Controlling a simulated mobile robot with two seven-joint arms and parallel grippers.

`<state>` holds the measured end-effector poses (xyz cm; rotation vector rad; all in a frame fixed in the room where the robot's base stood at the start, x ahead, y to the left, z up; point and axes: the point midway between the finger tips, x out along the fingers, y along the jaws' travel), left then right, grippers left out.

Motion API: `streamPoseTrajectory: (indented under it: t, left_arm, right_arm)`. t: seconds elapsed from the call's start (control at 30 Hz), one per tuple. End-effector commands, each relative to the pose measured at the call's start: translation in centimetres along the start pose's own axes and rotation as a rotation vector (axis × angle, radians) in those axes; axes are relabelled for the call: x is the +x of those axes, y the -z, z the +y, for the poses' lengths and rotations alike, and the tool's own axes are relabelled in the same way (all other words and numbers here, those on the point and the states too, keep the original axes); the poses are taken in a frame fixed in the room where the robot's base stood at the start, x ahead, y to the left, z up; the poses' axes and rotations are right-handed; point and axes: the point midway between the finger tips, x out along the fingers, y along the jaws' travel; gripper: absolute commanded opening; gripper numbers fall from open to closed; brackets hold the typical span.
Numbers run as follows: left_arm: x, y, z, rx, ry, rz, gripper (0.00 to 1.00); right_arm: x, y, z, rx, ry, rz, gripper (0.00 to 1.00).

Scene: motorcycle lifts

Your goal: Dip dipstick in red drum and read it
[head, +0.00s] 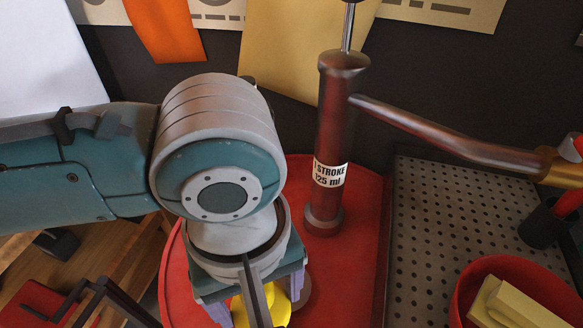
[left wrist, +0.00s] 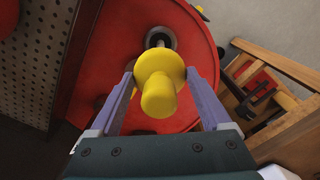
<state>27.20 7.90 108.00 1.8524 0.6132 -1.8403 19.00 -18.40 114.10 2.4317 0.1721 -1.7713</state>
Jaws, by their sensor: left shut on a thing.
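The red drum (head: 352,270) stands below my left arm, and its red top (left wrist: 105,60) fills the middle of the left wrist view. The dipstick's yellow handle (left wrist: 158,90) is between the fingers of my left gripper (left wrist: 160,76), which is shut on it. The yellow handle also shows partly behind the gripper in the head view (head: 274,304). A short grey length of rod lines up with the dark, grey-rimmed opening (left wrist: 173,38) in the drum top. I cannot tell how deep the rod is. Its marks are hidden. My right gripper is not in view.
A dark red hand pump (head: 333,130), labelled "STROKE 125 ml", stands on the drum, its spout reaching right. A perforated grey panel (head: 455,220) and a red bowl (head: 470,290) with yellow blocks are at right. A wooden frame (left wrist: 285,75) stands beside the drum.

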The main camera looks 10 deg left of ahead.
Motion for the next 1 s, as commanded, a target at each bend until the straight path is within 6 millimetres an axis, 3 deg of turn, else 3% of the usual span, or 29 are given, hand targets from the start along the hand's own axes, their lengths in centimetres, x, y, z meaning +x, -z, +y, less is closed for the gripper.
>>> streamPoseTrajectory:
  t: [1.0]
  left_arm:
    - [10.5,-0.1,-0.1,0.000,0.001,-0.002,0.00]
  right_arm:
    - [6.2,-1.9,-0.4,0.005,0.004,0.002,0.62]
